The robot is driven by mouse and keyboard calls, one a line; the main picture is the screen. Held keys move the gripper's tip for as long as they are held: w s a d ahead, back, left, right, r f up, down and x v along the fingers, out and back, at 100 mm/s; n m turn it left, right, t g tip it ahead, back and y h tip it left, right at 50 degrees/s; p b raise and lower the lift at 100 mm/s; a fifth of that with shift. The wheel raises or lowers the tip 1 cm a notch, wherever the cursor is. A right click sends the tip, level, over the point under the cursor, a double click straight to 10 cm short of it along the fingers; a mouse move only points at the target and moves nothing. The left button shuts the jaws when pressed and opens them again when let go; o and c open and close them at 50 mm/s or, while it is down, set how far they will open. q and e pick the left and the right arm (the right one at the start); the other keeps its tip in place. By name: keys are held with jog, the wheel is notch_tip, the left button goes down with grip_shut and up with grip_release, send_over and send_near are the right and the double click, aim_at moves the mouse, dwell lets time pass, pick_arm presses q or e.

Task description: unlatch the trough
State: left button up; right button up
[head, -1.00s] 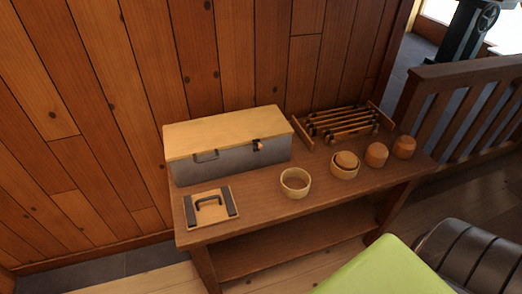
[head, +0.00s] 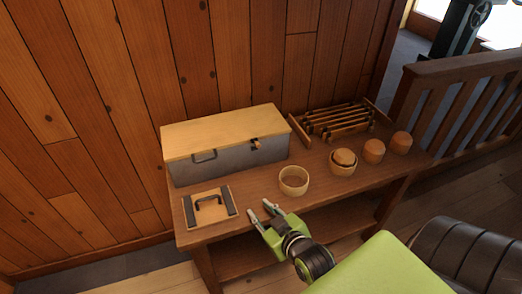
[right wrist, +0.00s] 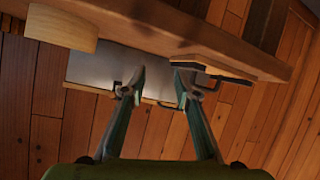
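The trough (head: 228,163) is a long grey box with a pale wooden lid (head: 225,130), lying shut on the bench against the wall. A small dark latch (head: 256,144) sits at the right of its front, under the lid edge, and a dark handle (head: 205,156) sits further left. My right gripper (head: 262,210) is open and empty at the bench's front edge, apart from the trough. In the right wrist view, the trough (right wrist: 110,67) shows upside down beyond the open fingers (right wrist: 159,75); the latch (right wrist: 121,90) is near the left finger. My left gripper is out of view.

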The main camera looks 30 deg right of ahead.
jog(key=w+d+r+t+h, duration=0.1)
jog(key=d+r+t+h, duration=0.25)
jog(key=d+r, duration=0.3)
jog(key=t+p, duration=0.1)
send_near(259, 146)
jog(key=shift+m+y, duration=0.3)
jog(key=shift+y, duration=0.05)
jog(key=x, duration=0.8)
jog(key=shift+d, duration=0.1)
jog(key=shift+c, duration=0.5)
grip_shut()
